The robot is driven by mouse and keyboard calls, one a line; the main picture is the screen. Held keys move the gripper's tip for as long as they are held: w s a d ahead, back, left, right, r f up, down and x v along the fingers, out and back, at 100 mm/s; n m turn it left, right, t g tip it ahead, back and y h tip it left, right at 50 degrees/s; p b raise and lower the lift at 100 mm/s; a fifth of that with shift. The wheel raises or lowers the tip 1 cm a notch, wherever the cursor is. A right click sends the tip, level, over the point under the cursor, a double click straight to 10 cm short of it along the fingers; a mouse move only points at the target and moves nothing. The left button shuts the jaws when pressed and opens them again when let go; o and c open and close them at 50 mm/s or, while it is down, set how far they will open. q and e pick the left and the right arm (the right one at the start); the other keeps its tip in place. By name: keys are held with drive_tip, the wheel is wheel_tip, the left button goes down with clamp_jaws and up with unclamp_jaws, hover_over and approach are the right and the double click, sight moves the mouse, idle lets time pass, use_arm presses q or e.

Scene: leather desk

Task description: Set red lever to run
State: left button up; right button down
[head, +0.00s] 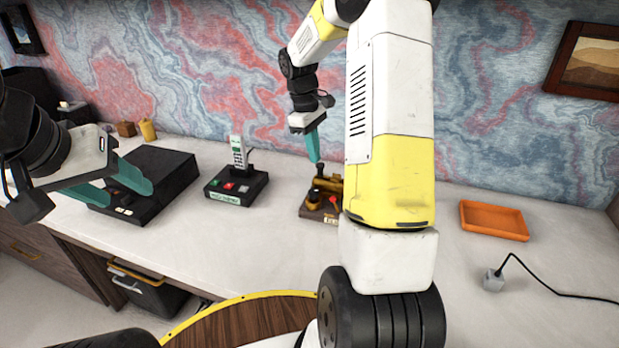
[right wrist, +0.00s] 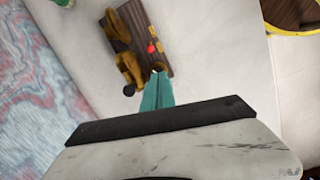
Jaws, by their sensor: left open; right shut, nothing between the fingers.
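A small brass-coloured device on a dark wooden base (head: 316,214) stands on the desk, partly hidden behind my right arm. It also shows in the right wrist view (right wrist: 150,32). The red lever's round knob (head: 333,199) is at its right side; in the right wrist view the red knob (right wrist: 151,47) appears just beyond my fingertips. The lever's setting cannot be read. My right gripper (head: 316,160) is shut and empty, pointing down above the device, apparently apart from it. Its teal fingers (right wrist: 158,74) show in the wrist view. My left gripper (head: 128,192) is open and empty at the left.
A black box (head: 160,170) lies beside my left gripper. A cordless phone on a base with coloured buttons (head: 236,188) stands left of the device. An orange tray (head: 493,220) and a grey plug with a cable (head: 493,281) lie at the right. The front middle desk is clear.

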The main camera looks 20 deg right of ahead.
drive_tip(key=shift+n+g, duration=0.3)
drive_tip(key=shift+n, duration=0.1)
drive_tip(key=f, duration=0.1)
drive_tip(key=w+d+f, duration=0.1)
drive_tip(key=f, duration=0.1)
drive_tip(key=d+f, duration=0.1)
drive_tip(key=shift+w+f, duration=0.15)
drive_tip(key=shift+w, duration=0.15)
hover_over(323, 209)
drive_tip(key=x, duration=0.3)
drive_tip(key=w+a+x, duration=0.1)
drive_tip(key=x, duration=0.5)
drive_tip(key=shift+w+f, duration=0.15)
drive_tip(key=shift+f, duration=0.3)
drive_tip(key=shift+r, duration=0.1)
